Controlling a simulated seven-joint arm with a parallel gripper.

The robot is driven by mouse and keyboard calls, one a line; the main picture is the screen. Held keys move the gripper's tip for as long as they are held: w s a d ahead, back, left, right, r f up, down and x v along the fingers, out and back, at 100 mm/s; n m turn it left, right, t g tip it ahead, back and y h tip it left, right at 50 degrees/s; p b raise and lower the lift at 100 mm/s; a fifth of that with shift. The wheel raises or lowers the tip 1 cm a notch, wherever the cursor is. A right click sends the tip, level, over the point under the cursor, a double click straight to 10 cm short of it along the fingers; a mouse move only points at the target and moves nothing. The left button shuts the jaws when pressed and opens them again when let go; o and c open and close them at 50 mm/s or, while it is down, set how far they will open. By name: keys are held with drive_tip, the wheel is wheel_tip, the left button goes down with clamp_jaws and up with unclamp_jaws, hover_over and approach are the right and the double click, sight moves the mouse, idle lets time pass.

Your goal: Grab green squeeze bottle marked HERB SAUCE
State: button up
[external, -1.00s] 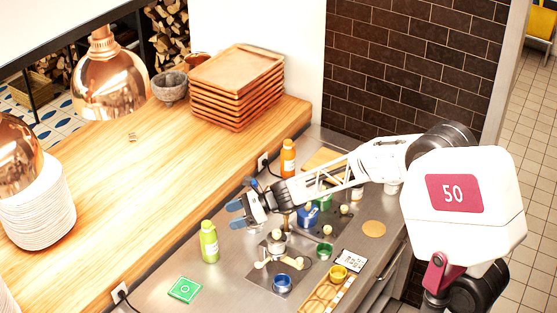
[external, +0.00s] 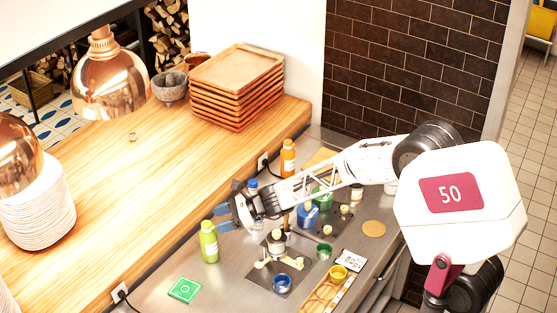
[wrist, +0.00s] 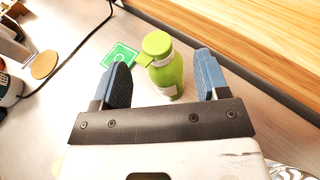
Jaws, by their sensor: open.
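The green squeeze bottle (external: 209,243) stands upright on the steel counter, left of my gripper in the external view. In the wrist view the green bottle (wrist: 165,72) shows its cap and part of a pale label, whose text I cannot read. My gripper (external: 223,208) is open and empty, with its blue fingers pointing toward the bottle. In the wrist view my gripper (wrist: 160,78) has one finger on each side of the bottle in the picture. The bottle appears ahead of the fingers; I cannot tell the exact gap.
A green square card (external: 185,290) lies in front of the bottle. An orange bottle (external: 288,158) stands farther back. The raised wooden counter (external: 150,170) borders the steel surface.

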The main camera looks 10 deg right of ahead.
sight(207, 224)
drive_tip(key=shift+x, duration=2.6)
drive_tip(key=shift+s, duration=0.15)
clamp_jaws()
drive_tip(key=shift+r, duration=0.15)
drive_tip(key=shift+r, duration=4.9)
